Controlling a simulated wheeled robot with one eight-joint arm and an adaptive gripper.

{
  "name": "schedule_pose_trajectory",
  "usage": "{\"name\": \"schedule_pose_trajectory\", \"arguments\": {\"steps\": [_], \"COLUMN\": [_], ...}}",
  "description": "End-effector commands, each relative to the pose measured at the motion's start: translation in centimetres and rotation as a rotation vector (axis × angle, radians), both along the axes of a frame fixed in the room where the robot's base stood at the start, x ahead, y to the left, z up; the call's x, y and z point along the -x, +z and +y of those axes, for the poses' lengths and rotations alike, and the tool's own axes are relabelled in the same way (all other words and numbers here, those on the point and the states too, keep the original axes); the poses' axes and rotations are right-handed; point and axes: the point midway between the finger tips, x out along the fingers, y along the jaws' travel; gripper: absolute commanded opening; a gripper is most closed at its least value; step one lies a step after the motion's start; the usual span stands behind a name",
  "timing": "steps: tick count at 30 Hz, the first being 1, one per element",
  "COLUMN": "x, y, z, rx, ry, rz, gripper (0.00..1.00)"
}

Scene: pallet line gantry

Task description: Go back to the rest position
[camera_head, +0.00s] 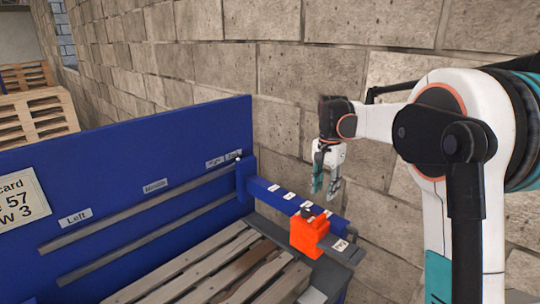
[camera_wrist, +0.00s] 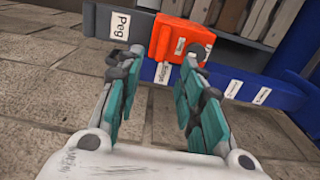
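My gripper (camera_head: 326,184) hangs above and behind the blue beam at the right end of the gantry in the head view. In the wrist view my gripper (camera_wrist: 162,62) shows its two teal-padded fingers spread apart with nothing between them. An orange-red block (camera_head: 309,234) sits on the beam, next to a grey bracket labelled "Peg". The block also shows in the wrist view (camera_wrist: 168,36), beyond the fingertips and apart from them.
A blue beam (camera_head: 272,196) with white labels joins a blue panel (camera_head: 120,170) with rails marked Left and Middle. Wooden slats (camera_head: 205,272) lie below the panel. A block wall (camera_head: 330,65) stands behind my arm. Pallets (camera_head: 35,115) stand at the far left.

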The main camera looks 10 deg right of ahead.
Motion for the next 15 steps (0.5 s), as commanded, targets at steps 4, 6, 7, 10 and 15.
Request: {"name": "schedule_pose_trajectory", "arguments": {"steps": [4, 6, 7, 10, 15], "x": [1.5, 2.8, 3.5, 6.0, 10.4], "y": [0.6, 1.0, 1.2, 1.8, 2.1], "z": [0.7, 1.3, 1.6, 2.7, 4.3], "rx": [0.004, 0.009, 0.012, 0.023, 0.047], "ry": [0.042, 0.081, 0.101, 0.172, 0.294], "rz": [-0.026, -0.052, -0.064, -0.111, -0.189], "gripper": [0.35, 0.35, 0.35, 0.35, 0.35]}}
